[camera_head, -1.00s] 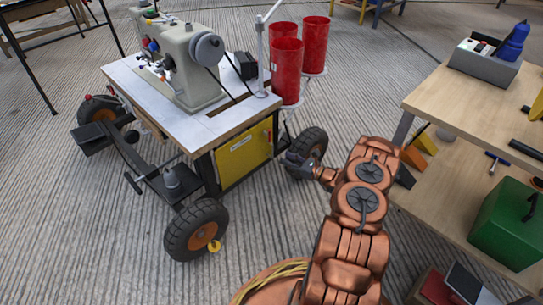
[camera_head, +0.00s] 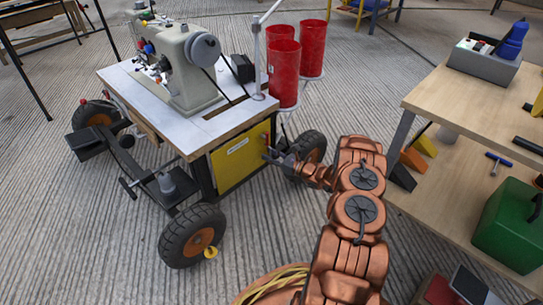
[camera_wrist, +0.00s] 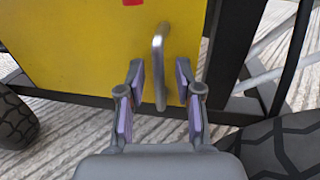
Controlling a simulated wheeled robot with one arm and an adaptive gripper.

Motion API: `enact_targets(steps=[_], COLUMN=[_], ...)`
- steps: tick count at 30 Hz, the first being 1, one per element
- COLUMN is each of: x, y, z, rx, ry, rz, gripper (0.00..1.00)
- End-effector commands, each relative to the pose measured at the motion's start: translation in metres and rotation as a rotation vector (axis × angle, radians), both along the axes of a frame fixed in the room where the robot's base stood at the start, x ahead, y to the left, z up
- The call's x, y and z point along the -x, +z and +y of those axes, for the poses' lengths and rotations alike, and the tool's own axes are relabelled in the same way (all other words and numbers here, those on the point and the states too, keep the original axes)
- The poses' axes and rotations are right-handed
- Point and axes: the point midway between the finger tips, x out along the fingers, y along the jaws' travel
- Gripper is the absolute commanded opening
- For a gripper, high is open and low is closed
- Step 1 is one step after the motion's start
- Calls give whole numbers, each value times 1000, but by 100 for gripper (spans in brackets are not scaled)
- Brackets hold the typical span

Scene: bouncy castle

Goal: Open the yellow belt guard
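The yellow belt guard (camera_head: 239,158) is a flat panel on the side of the wheeled sewing machine cart, below the tabletop. It looks closed in the head view. In the wrist view the yellow panel (camera_wrist: 80,45) fills the upper left, with a metal bar handle (camera_wrist: 159,68) near its right edge. My gripper (camera_head: 268,154) is at the right edge of the panel. In the wrist view my gripper (camera_wrist: 160,85) is open, with its fingers on either side of the handle's lower part. I see gaps between handle and fingers.
The cart's white tabletop (camera_head: 150,104) carries a sewing machine (camera_head: 192,70). Cart wheels (camera_head: 192,235) stand near the panel. Red cylinders (camera_head: 283,73) stand behind the cart. A wooden shelf table (camera_head: 470,105) is at the right. Ribbed floor lies open in front of the panel.

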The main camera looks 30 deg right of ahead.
Motion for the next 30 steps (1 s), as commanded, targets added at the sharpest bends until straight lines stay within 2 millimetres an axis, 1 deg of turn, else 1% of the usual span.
enact_targets(steps=[2,12,27,28,30], x=[0,0,0,0,1], y=[0,0,0,0,0], z=[0,0,0,-8,-5], rx=[0,0,0,3,1], ry=[0,0,-1,-1,-4], rz=[0,0,0,-1,0], gripper=[35,0,0,0,0])
